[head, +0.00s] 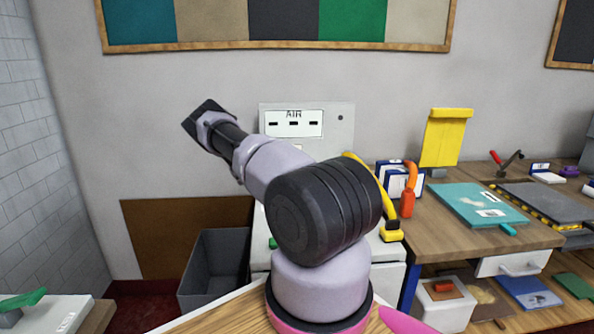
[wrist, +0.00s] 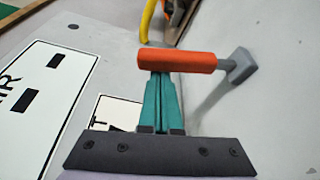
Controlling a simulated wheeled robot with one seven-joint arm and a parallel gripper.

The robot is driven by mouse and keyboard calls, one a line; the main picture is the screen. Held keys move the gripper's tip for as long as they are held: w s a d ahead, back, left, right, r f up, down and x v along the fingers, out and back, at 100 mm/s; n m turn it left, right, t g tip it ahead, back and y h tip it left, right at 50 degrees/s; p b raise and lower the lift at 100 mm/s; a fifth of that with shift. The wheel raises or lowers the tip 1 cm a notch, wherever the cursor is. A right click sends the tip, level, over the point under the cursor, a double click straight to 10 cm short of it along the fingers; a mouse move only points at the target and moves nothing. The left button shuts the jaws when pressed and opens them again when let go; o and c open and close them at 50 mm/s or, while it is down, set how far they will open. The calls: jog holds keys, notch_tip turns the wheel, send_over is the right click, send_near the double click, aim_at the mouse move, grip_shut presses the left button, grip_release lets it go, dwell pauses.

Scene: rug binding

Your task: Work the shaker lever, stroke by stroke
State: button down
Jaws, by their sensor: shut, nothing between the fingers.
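The shaker lever shows in the wrist view as an orange bar handle (wrist: 185,60) lying crosswise. A thin grey rod joins its right end to a grey block (wrist: 237,66). My gripper (wrist: 163,80) has its two teal fingers together with nothing between them. The fingertips end at the left part of the orange handle, which covers their tips; I cannot tell whether they touch it. In the head view my arm reaches up and left toward the wall; the fingers and the lever cannot be made out there.
A wall panel marked AIR (head: 294,124) is behind my arm. A grey open bin (head: 215,272) stands low at left.

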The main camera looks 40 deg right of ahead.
jog(key=shift+s+a+m, duration=0.15)
jog(key=shift+s+m, duration=0.05)
jog(key=shift+m, duration=0.1)
jog(key=shift+s+a+r+m+h, duration=0.2)
jog(key=shift+s+a+m+h, duration=0.1)
jog(key=shift+s+m, duration=0.2)
jog(key=shift+s+a+r+m+h, duration=0.15)
jog(key=shift+s+a+m+h, duration=0.15)
jog(key=shift+m, duration=0.3)
jog(key=s+m, duration=0.1)
jog(key=s+a+m, duration=0.1)
jog(key=shift+r+m+h, duration=0.1)
jog(key=shift+m+h, duration=0.2)
jog(key=shift+s+a, duration=0.2)
jog(key=shift+s, duration=0.25)
jog(key=shift+a, duration=0.15)
jog(key=v, duration=1)
jog(key=shift+w+a, duration=0.25)
